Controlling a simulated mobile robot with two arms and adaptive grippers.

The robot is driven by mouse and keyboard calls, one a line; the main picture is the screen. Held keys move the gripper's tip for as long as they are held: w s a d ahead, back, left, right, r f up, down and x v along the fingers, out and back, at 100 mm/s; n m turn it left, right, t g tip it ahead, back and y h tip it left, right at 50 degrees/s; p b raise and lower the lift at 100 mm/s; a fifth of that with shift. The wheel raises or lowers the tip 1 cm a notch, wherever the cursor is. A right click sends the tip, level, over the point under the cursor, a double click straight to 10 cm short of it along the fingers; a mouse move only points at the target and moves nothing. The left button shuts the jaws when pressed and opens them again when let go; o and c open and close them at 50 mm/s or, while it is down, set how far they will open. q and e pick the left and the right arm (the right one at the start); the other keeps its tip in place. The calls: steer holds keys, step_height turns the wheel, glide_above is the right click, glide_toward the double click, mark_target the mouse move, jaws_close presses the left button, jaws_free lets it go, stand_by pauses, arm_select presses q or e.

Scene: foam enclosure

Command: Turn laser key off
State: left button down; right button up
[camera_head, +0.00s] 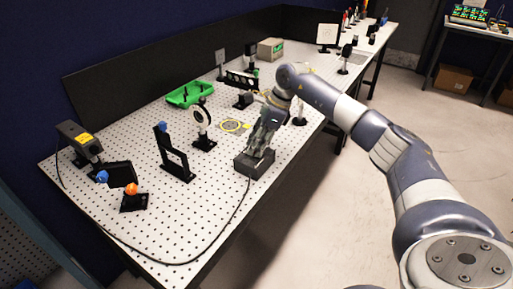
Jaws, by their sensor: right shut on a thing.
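A dark box (249,166) sits near the front edge of the perforated table, with a black cable running from it. My right gripper (262,147) points down onto the top of this box, its fingers shut at the top face. The laser key is hidden between the fingers, so I cannot tell its angle. A dark grey laser housing (78,139) with a yellow label stands at the table's left end. My left gripper is not in view.
The perforated table (218,205) carries a black upright mount (174,155), a round optic on a post (203,124), a green tray (189,94) and an orange-knobbed mount (132,195). The cable (180,263) loops along the front edge. Clear floor lies to the right.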

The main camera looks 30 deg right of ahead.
steer(key=n, duration=0.2)
steer(key=n+g+b, duration=0.1)
steer(key=n+g, duration=0.1)
steer(key=n, duration=0.1)
steer(key=shift+w+n+y+b, duration=0.25)
steer(key=shift+n+y+b, duration=0.05)
steer(key=shift+y+b, duration=0.1)
steer(key=n+g, duration=0.1)
steer(key=n, duration=0.1)
steer(key=n+g+b, duration=0.1)
steer(key=n, duration=0.2)
steer(key=shift+w+r, duration=0.1)
steer(key=shift+h, duration=0.3)
steer(key=o, duration=1)
steer(key=shift+o, duration=0.2)
step_height(320, 180, up, 10)
